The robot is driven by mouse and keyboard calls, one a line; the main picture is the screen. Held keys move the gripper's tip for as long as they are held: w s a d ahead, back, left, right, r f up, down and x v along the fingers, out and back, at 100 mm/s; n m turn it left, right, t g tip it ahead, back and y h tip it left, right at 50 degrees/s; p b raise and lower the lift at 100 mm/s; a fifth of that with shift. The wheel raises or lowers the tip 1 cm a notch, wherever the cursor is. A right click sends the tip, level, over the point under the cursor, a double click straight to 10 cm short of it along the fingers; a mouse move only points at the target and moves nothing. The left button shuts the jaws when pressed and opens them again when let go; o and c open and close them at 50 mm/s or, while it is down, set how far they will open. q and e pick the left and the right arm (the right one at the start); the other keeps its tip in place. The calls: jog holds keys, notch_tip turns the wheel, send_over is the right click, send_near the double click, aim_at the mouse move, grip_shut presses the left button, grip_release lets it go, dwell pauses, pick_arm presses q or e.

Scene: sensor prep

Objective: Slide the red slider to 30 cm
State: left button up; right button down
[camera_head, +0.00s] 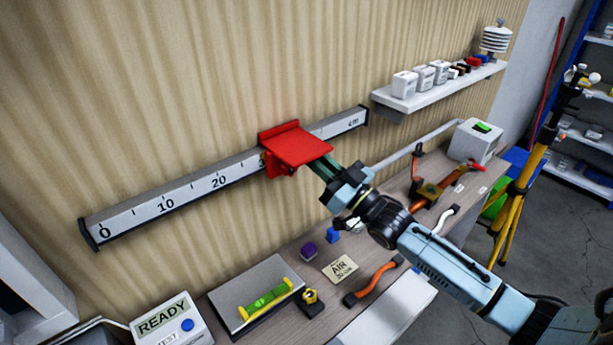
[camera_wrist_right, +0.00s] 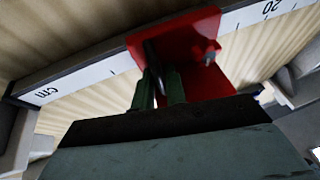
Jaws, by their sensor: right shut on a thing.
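The red slider (camera_head: 297,145) sits on the white ruler rail (camera_head: 150,208) mounted on the wall. The rail shows the marks 0, 10 and 20, with "cm" at its far right end. The slider is to the right of the 20 mark and covers the scale there, so its exact reading is hidden. My right gripper (camera_head: 326,166) is shut on the slider's underside or front part. In the right wrist view the slider (camera_wrist_right: 188,50) is above the gripper fingers (camera_wrist_right: 160,88), with the 20 mark to its right. My left gripper is not in view.
A white shelf (camera_head: 440,88) with small boxes and sensors is on the wall right of the rail. The workbench (camera_head: 295,250) below holds a level on a plate (camera_head: 262,300), a READY box (camera_head: 170,322), an AIR card (camera_head: 340,268) and orange-handled items. A yellow tripod (camera_head: 520,185) stands at right.

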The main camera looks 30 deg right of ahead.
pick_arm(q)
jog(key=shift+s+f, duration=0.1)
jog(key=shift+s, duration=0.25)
pick_arm(e)
jog(key=shift+w+d, duration=0.15)
jog(key=shift+d, duration=0.4)
jog(key=c, duration=1.5)
grip_release()
